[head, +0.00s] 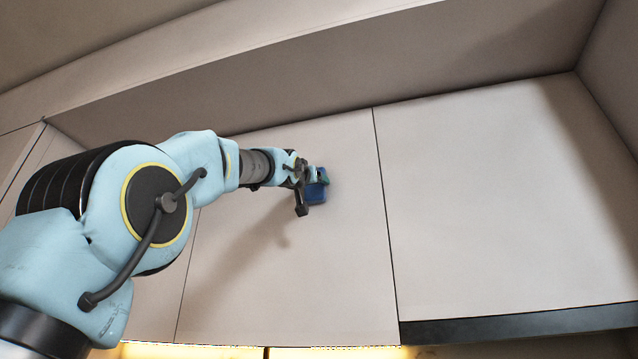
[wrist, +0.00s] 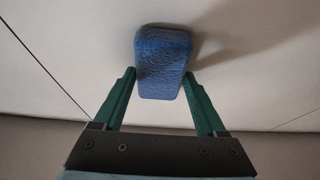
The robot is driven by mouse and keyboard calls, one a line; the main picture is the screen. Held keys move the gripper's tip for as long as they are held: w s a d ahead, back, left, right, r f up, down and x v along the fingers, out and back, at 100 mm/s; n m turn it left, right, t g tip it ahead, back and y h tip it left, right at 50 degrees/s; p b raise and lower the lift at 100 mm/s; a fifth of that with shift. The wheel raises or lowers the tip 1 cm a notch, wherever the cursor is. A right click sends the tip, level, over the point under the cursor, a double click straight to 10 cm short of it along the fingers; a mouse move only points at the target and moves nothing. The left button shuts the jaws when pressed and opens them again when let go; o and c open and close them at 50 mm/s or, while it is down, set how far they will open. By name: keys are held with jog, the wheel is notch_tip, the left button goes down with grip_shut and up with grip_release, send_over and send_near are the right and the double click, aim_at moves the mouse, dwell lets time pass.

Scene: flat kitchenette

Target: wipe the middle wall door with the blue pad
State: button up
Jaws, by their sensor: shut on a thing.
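The blue pad (head: 316,190) is at the upper right part of the middle wall door (head: 290,290) in the head view. It also shows in the wrist view (wrist: 163,55), between the two green fingers of my gripper (wrist: 160,85). My gripper (head: 318,176) is shut on the pad. The pad's far face is against or very close to the pale door; I cannot tell if it touches. My arm hides the upper left part of the door in the head view.
A wider wall door (head: 500,200) is to the right, past a thin dark seam, with a dark strip (head: 520,323) below it. A soffit (head: 300,70) overhangs the doors. Lit space shows under the middle door.

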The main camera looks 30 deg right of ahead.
dwell(0.3)
jog(key=s+a+b, duration=0.3)
jog(key=s+a, duration=0.1)
jog(key=shift+s, duration=0.2)
jog(key=shift+s+a, duration=0.1)
dwell(0.4)
jog(key=shift+s+a+b, duration=0.6)
jog(key=shift+s+a, duration=0.35)
jog(key=shift+s, duration=0.05)
